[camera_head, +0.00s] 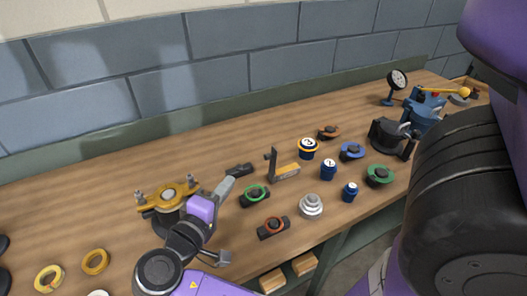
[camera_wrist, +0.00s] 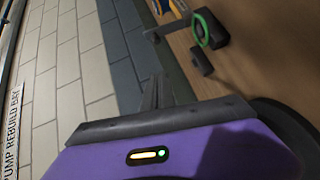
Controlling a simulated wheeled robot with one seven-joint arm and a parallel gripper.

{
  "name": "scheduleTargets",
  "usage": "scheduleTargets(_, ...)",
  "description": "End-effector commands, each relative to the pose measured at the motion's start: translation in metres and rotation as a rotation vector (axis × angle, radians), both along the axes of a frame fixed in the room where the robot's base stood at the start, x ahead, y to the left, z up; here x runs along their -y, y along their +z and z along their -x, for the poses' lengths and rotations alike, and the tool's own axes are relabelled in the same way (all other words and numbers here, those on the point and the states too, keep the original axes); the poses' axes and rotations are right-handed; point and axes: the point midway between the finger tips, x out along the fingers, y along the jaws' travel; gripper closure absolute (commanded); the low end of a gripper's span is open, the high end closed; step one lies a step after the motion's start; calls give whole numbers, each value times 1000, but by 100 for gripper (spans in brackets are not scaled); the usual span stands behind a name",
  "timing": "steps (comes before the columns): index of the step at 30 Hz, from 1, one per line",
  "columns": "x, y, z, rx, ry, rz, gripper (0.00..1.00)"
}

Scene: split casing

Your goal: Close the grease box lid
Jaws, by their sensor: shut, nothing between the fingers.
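No box is plainly marked as the grease box. A small orange-yellow box with a dark upright plate at its left end (camera_head: 286,172) stands mid-bench; it may be the grease box with its lid raised, but I cannot tell for sure. Part of what seems to be the same box shows at the top of the wrist view (camera_wrist: 172,7). My gripper (camera_head: 230,181) is shut and empty, left of that box and apart from it. Its fingers also show in the wrist view (camera_wrist: 156,90), pointing toward the wall side.
A black block (camera_head: 240,170) lies just beyond my fingertips. A black holder with a green ring (camera_head: 255,195) is to their right. A yellow flanged casing (camera_head: 168,195) stands left of my gripper. Blue pots, ring holders and a dark vice-like stand (camera_head: 390,139) fill the right side.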

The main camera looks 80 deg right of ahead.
Motion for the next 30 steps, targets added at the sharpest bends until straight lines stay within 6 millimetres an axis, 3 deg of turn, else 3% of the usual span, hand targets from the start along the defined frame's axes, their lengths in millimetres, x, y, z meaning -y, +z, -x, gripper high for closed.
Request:
scheduleTargets(7, 24, -3, 4, -1, -4, -1, 100)
scheduleTargets(19, 100, -15, 15, -2, -5, -1, 100)
scheduleTargets(24, 113, -19, 34, -1, -3, -2, 100)
scheduleTargets(30, 120, -23, 43, 0, -1, -1, 100)
